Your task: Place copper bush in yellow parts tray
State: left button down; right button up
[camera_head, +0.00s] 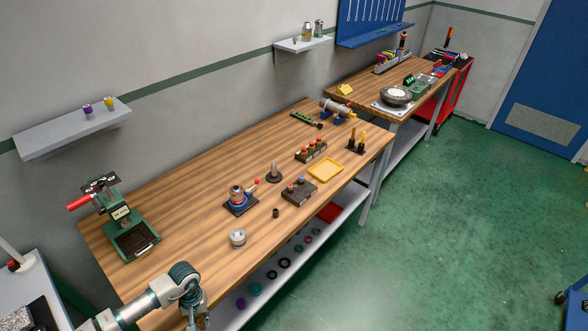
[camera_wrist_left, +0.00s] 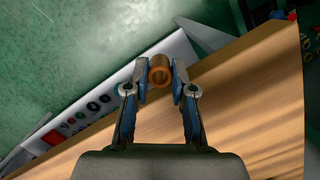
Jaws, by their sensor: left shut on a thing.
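The copper bush (camera_wrist_left: 160,72) is a short orange-brown ring with a hole through it. It sits between the fingertips of my left gripper (camera_wrist_left: 159,82) in the left wrist view, and the gripper is shut on it. In the head view my left gripper (camera_head: 195,308) is at the bottom, by the front edge of the bench, with the bush mostly hidden there. The yellow parts tray (camera_head: 326,170) lies on the wooden bench, far to the right of the gripper and further back. It looks empty. My right gripper is not in view.
Between gripper and tray stand a silver cylinder (camera_head: 238,238), a small dark bush (camera_head: 276,213), a blue-based vise (camera_head: 240,200) and a dark block with pegs (camera_head: 299,191). A green press (camera_head: 130,228) stands at left. Coloured rings lie on the lower shelf (camera_head: 340,218).

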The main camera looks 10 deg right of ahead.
aim_at(325, 173)
jog(key=i+l, duration=0.15)
jog(key=l, duration=0.25)
jog(key=i+l, duration=0.15)
jog(key=l, duration=0.25)
jog(key=i+l, duration=0.15)
jog(key=l, duration=0.2)
jog(key=i+l, duration=0.2)
jog(key=l, duration=0.2)
jog(key=i+l, duration=0.15)
jog(key=l, duration=0.25)
